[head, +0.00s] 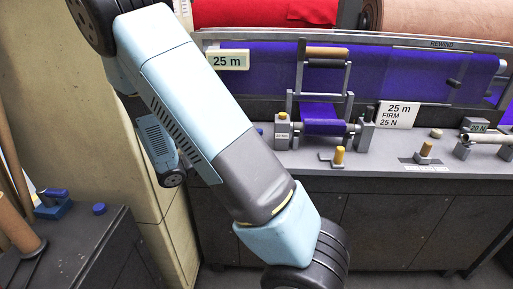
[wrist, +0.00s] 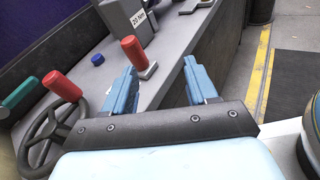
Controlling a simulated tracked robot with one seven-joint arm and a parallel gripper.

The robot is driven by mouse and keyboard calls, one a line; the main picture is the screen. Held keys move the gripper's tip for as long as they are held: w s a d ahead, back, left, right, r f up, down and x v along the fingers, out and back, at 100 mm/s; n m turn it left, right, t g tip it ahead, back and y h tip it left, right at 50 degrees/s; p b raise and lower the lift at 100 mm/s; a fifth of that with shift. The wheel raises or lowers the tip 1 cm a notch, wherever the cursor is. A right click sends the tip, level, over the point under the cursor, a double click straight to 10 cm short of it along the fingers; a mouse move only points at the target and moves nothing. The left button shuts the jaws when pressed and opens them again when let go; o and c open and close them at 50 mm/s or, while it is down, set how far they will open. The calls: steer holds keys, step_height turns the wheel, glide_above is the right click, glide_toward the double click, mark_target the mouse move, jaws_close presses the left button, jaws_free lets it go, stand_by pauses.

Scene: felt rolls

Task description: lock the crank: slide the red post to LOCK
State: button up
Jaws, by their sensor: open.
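In the wrist view, a red post (wrist: 133,53) stands on a small light plate (wrist: 148,71) on the grey bench top. A second red cylinder (wrist: 62,86) sits on a dark spoked handwheel (wrist: 52,132) at the left, which looks like the crank. My gripper (wrist: 160,66) is open, its two blue fingers apart with nothing held between them. No LOCK mark is readable. In the head view, my gripper, the red post and the handwheel do not show.
Floor with a yellow stripe (wrist: 256,75) is right.

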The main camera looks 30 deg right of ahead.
step_height(320, 180, down, 3)
steer(key=w+a+n+t+h, duration=0.1)
steer(key=w+n+t+h, duration=0.1)
steer(key=w+n+t, duration=0.15)
steer(key=x, duration=1.3)
steer(key=shift+s+d, duration=0.2)
steer(key=shift+s, duration=0.1)
jaws_close()
